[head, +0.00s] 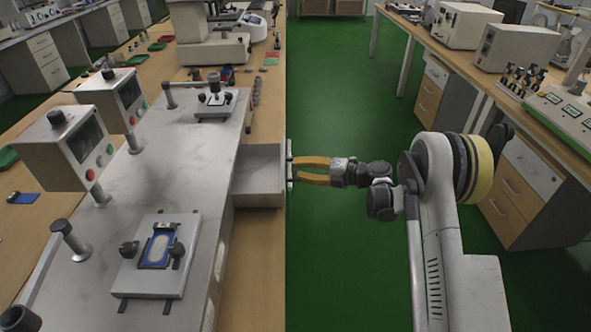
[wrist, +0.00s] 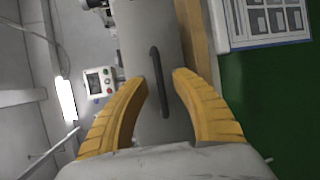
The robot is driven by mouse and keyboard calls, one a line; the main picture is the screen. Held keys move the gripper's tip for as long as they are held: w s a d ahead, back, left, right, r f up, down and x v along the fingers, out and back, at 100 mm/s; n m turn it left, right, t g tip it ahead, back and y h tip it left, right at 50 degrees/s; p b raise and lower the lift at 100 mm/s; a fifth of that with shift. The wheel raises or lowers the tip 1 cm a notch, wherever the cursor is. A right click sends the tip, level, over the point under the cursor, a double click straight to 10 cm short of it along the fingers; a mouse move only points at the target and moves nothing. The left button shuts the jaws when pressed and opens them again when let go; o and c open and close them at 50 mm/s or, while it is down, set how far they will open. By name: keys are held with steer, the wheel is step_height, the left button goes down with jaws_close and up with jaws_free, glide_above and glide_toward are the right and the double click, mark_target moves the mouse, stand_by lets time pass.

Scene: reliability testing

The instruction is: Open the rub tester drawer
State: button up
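The rub tester (head: 180,140) is a long grey metal machine on the left bench. Its drawer (head: 262,172) sticks out of the right side, pulled open, with its empty-looking grey inside showing. My gripper (head: 297,170) is at the drawer's front panel, coming from the right. Its two yellow fingers are apart. In the wrist view the dark bar handle (wrist: 158,80) on the grey drawer front lies between the fingertips (wrist: 161,78), with a visible gap on each side. I cannot tell how deep the fingertips reach around the handle.
Two control boxes (head: 112,98) and two sample stations (head: 160,255) sit on the tester. Green floor (head: 335,270) is free between the benches. A right bench (head: 465,65) carries instruments, with drawer cabinets (head: 520,190) below it, behind my arm.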

steer(key=v, duration=1)
steer(key=shift+d, duration=0.25)
steer(key=shift+r, duration=0.2)
